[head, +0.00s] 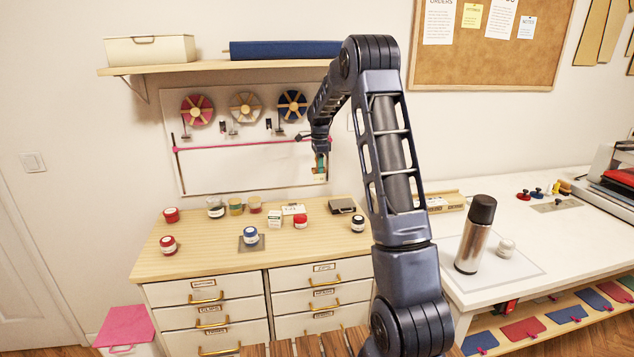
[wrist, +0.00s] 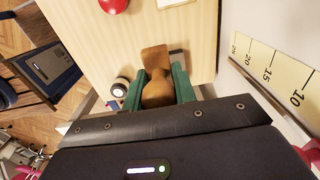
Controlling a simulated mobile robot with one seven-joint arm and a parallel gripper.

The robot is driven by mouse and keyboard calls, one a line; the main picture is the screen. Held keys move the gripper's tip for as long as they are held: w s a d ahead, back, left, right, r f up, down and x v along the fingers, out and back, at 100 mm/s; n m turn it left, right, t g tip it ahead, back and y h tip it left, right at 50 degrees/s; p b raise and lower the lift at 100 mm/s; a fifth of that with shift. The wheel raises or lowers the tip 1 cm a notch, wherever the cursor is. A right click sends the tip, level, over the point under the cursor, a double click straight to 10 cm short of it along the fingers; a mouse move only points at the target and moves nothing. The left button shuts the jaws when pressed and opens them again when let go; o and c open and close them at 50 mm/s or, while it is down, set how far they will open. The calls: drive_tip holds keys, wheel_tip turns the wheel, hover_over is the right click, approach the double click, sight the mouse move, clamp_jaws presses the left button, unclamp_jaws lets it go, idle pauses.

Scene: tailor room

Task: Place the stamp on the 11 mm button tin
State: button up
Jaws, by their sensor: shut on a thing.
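My gripper (wrist: 157,95) has green fingers shut on a brown wooden stamp (wrist: 156,62). In the head view my gripper (head: 320,168) hangs in the air above the back right of the wooden cabinet top, before the wall board. Several small tins stand on that top: a blue-lidded one (head: 250,235) on a dark square, red-lidded ones (head: 168,246) (head: 171,215) (head: 300,221), and a dark-lidded one (head: 358,223) at the right. Their labels are too small to read, so I cannot tell which is the 11 mm button tin. The stamp touches no tin.
A flask (head: 475,236) stands on the white table at the right. A shelf (head: 215,67) hangs above.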

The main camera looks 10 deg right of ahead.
wheel_tip(320, 180, up, 5)
hover_over(301, 217)
drive_tip(key=f, duration=2)
drive_tip(key=shift+w, duration=0.2)
drive_tip(key=shift+f, duration=0.2)
drive_tip(key=o, duration=1)
